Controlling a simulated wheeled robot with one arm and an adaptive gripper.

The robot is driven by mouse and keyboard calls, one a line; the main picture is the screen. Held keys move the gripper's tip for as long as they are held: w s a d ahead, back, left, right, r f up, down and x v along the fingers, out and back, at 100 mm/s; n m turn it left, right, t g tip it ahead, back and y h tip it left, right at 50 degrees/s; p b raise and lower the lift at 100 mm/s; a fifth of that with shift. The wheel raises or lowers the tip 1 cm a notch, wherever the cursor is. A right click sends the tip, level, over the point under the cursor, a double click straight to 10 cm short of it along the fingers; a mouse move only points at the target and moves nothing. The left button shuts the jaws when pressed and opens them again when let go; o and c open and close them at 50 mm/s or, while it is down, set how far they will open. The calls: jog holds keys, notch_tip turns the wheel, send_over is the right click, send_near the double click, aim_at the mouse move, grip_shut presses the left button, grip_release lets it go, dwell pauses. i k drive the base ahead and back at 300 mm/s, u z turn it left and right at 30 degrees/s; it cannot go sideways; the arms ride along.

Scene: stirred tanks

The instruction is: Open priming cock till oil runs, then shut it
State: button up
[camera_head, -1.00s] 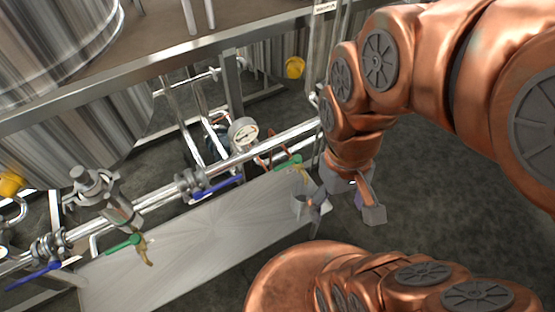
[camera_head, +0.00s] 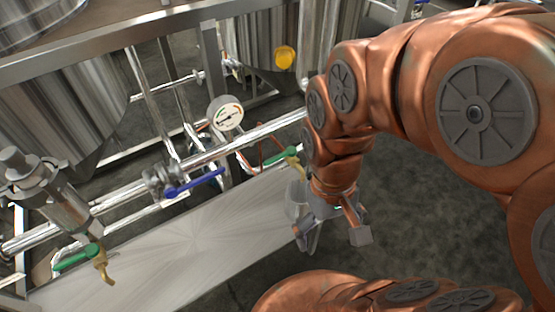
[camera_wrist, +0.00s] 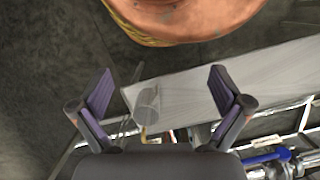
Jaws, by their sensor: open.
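Two small cocks with green levers and brass spouts sit along the pipe in the head view. The right cock (camera_head: 277,158) is just up and left of my gripper (camera_head: 333,240); the left cock (camera_head: 78,257) is far from it. I cannot tell which is the priming cock. No oil is visible. In the wrist view, my gripper (camera_wrist: 161,74) is open and empty, its two purple-lined fingers wide apart. A clear cylindrical cup (camera_wrist: 147,102) shows between and beyond the fingers, with a brass spout (camera_wrist: 144,134) beside it. The right cock's lever is not clear there.
A blue-handled valve (camera_head: 195,183) and a round gauge (camera_head: 226,113) are on the pipework left of my gripper. A flat metal tray (camera_head: 190,245) lies below the pipes. Steel tanks (camera_head: 50,110) stand behind.

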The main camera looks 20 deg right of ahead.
aim_at(277, 158)
jog(key=z, duration=1.95)
jog(key=k, duration=1.4)
jog(key=u, duration=1.9)
jog(key=i, duration=1)
